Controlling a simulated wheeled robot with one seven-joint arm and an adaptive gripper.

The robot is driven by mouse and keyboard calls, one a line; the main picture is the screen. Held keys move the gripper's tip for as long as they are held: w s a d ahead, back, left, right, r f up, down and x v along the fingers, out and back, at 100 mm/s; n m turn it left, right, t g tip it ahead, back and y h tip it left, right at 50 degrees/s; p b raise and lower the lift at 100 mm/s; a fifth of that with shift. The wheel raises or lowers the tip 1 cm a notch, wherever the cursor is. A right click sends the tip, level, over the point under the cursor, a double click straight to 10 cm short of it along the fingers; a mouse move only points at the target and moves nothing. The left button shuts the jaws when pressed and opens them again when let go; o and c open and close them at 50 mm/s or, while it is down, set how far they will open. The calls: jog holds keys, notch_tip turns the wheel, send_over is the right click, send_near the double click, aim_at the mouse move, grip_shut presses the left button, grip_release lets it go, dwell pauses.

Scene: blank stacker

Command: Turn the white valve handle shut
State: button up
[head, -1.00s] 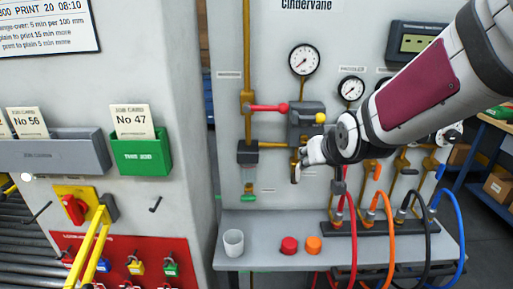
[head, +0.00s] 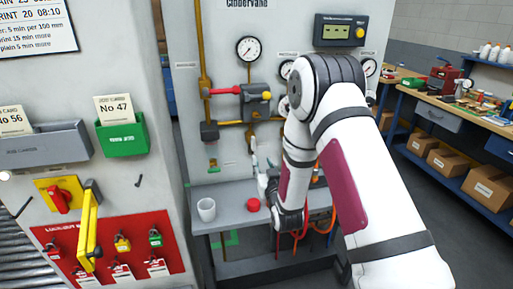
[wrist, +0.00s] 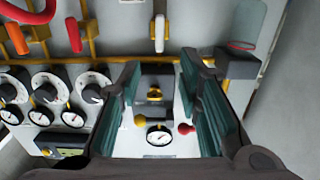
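The white valve handle (wrist: 159,33) shows in the wrist view at the top centre, with its long side upright in the picture, on brass piping. In the head view, a small pale piece (head: 254,145) below the grey valve block seems to be the same handle. My gripper (wrist: 158,65) is open, its two teal-padded fingers apart and nothing held between them. The handle appears beyond the fingertips, roughly centred between them; I see no contact. In the head view my gripper (head: 266,183) is small and partly hidden by my wrist, low in front of the panel.
A red lever (head: 222,91) and a yellow knob (head: 266,95) sit above, near a gauge (head: 249,48). A dark block (wrist: 238,62) is right of the handle in the wrist view. Below are a shelf with a white cup (head: 206,209), a red cap (head: 253,205) and hoses.

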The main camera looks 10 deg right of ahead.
aim_at(254, 143)
jog(key=w, duration=1.3)
jog(key=shift+w, duration=0.35)
grip_shut()
